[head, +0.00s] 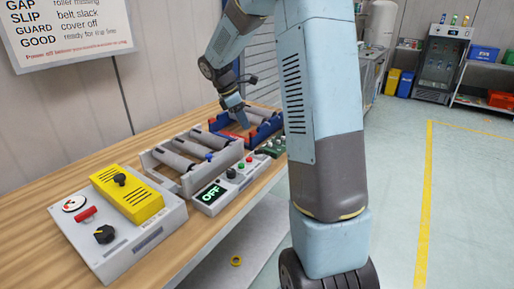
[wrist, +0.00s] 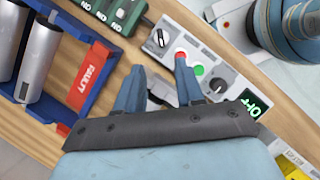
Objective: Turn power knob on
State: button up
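A light grey control panel (head: 228,185) has a green display (head: 211,193) reading OFF. In the wrist view the panel holds a dark round knob (wrist: 217,84) beside the display (wrist: 251,103), then a green button (wrist: 198,69), a red button (wrist: 181,54) and a black-and-white rotary selector (wrist: 160,38). I cannot read which knob is the power knob. My gripper (wrist: 159,72) is open, its fingers apart above the panel's edge, with nothing seen between them. In the head view my gripper (head: 236,114) hangs over the far end of the bench, beyond this panel.
A grey box (head: 150,235) with a yellow cover (head: 127,194), black knob (head: 104,234) and red handle (head: 86,214) stands at the left. Roller frames line the wooden bench (head: 40,250). A blue frame (wrist: 48,112) with a red FAULT tag (wrist: 90,75) and a green panel (wrist: 110,14) lie nearby.

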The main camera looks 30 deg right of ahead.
aim_at(259, 153)
jog(key=x, duration=1.2)
jog(key=shift+d+f, duration=0.1)
jog(key=shift+f, duration=0.2)
grip_shut()
